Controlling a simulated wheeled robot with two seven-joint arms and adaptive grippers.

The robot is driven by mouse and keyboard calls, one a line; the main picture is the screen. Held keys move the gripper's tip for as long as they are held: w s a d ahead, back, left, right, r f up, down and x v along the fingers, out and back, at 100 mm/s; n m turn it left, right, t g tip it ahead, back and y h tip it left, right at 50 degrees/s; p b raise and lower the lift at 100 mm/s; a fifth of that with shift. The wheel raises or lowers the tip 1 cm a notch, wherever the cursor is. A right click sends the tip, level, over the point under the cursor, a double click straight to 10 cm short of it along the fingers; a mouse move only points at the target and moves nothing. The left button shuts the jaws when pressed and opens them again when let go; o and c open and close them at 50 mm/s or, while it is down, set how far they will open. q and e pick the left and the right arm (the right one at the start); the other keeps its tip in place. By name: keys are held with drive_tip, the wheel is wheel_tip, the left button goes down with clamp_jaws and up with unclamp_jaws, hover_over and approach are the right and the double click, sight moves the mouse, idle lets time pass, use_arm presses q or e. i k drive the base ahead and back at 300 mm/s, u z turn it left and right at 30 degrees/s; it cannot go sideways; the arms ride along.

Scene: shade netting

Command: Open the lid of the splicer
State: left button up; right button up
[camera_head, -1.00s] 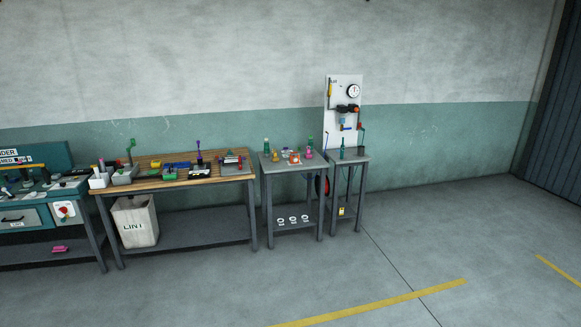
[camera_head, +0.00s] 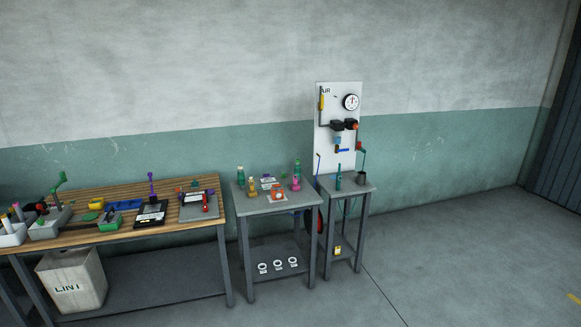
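No label marks the splicer from here, and I cannot tell for sure which item it is or how its lid stands. A small orange device (camera_head: 277,191) sits on the middle grey table (camera_head: 256,205), among several coloured bottles. A slim teal tool (camera_head: 338,178) stands upright on the narrow stand (camera_head: 352,188) to its right, in front of a white board (camera_head: 327,143) with a gauge (camera_head: 351,102). Neither of my grippers shows in the view.
A long wooden-topped bench (camera_head: 120,237) at left holds trays, tools and a black plate (camera_head: 151,214). A white bin (camera_head: 72,281) stands under it. White rings (camera_head: 278,265) lie on the middle table's lower shelf. The floor in front and at right is clear.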

sight(274, 192)
drive_tip(key=u, duration=0.15)
drive_tip(key=i, duration=1.95)
drive_tip(key=u, duration=0.2)
